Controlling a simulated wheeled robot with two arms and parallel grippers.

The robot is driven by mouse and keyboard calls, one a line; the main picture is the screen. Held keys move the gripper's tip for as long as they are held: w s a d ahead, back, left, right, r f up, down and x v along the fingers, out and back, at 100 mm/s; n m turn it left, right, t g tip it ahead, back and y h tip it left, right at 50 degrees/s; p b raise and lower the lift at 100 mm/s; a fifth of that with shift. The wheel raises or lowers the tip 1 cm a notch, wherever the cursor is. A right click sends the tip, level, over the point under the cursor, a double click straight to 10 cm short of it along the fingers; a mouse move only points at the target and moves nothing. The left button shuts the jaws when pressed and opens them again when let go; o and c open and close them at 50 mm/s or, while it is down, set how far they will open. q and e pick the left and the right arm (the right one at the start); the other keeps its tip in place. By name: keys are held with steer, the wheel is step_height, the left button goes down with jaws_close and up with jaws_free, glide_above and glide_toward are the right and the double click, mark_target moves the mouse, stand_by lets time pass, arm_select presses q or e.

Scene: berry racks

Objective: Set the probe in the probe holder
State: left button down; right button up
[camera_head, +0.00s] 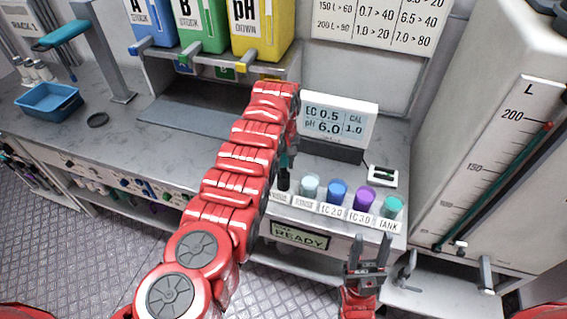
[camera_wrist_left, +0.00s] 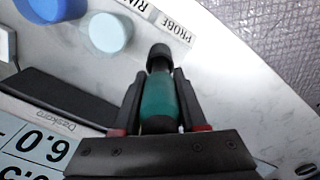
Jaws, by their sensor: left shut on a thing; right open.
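My left gripper (camera_head: 289,152) is shut on the teal probe (camera_wrist_left: 158,97), with a finger on each side of it. The probe also shows partly in the head view (camera_head: 284,162), below my red arm. A short black cylinder (camera_wrist_left: 160,56) is at the probe's far end, beside the PROBE label (camera_wrist_left: 176,29). I cannot tell whether this black part is the probe holder or the probe's own end, nor whether the probe is seated. My right gripper (camera_head: 367,244) is open and empty, low in front of the bench.
A row of cups, including light blue (camera_head: 309,186), blue (camera_head: 337,191), purple (camera_head: 363,199) and teal (camera_head: 391,207), stands right of the probe. The meter display (camera_head: 340,120) is behind. A tall graduated tank (camera_head: 490,130) stands at the right.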

arm_select(q)
steer(key=shift+f+b, duration=0.3)
steer(key=shift+c, duration=1.9)
jaws_free()
steer(key=shift+r, duration=0.1)
step_height(320, 180, up, 10)
steer(key=b, duration=0.2)
steer(key=shift+f+b, duration=0.25)
steer(key=shift+b, duration=0.05)
step_height(320, 180, up, 3)
steer(key=shift+a+f+p, duration=0.1)
steer(key=shift+p, duration=0.3)
step_height(320, 180, up, 5)
steer(key=p, duration=0.5)
steer(key=shift+f, duration=0.1)
